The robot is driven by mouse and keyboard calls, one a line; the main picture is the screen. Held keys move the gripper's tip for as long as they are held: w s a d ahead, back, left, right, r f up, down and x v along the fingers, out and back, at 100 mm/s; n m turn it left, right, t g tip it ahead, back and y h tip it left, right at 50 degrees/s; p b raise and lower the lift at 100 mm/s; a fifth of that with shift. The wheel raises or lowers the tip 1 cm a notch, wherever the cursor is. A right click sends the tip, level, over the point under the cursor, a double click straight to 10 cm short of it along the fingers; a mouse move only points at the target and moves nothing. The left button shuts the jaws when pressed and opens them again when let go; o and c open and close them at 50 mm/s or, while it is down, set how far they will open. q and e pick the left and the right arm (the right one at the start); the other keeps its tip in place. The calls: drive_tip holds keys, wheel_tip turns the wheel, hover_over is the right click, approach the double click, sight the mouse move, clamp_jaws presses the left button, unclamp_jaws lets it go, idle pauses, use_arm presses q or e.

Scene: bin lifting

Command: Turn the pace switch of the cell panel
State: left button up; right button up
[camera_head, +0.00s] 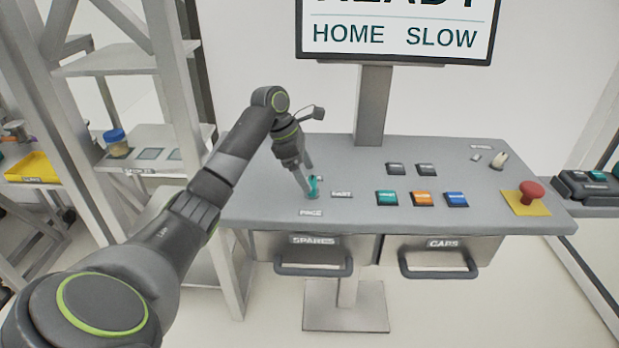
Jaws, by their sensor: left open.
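The pace switch (315,186) is a small teal knob on the left part of the grey cell panel (258,190). A PACE label (311,212) lies in front of it and a label that seems to read FAST (341,194) lies to its right. My left gripper (310,190) points down at the switch, its fingers open and around or right beside it. The fingers hide part of the knob, so I cannot tell whether they touch it. The screen (397,36) above reads HOME and SLOW. My right gripper is not in view.
Green (387,198), orange (422,199) and blue (456,199) buttons sit right of the switch. A red mushroom button (531,191) stands on a yellow plate at the right. The screen post (373,105) rises behind. SPARES (313,241) and CAPS (443,244) drawers hang below.

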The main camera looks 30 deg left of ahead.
sight(311, 182)
use_arm(q)
drive_tip(key=shift+x, duration=1.2)
drive_tip(key=shift+w+f, duration=0.1)
drive_tip(key=shift+f, duration=0.25)
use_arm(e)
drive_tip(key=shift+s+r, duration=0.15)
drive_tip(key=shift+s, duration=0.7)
use_arm(q)
drive_tip(key=shift+c, duration=0.2)
drive_tip(key=c, duration=0.9)
drive_tip(key=shift+c, duration=0.2)
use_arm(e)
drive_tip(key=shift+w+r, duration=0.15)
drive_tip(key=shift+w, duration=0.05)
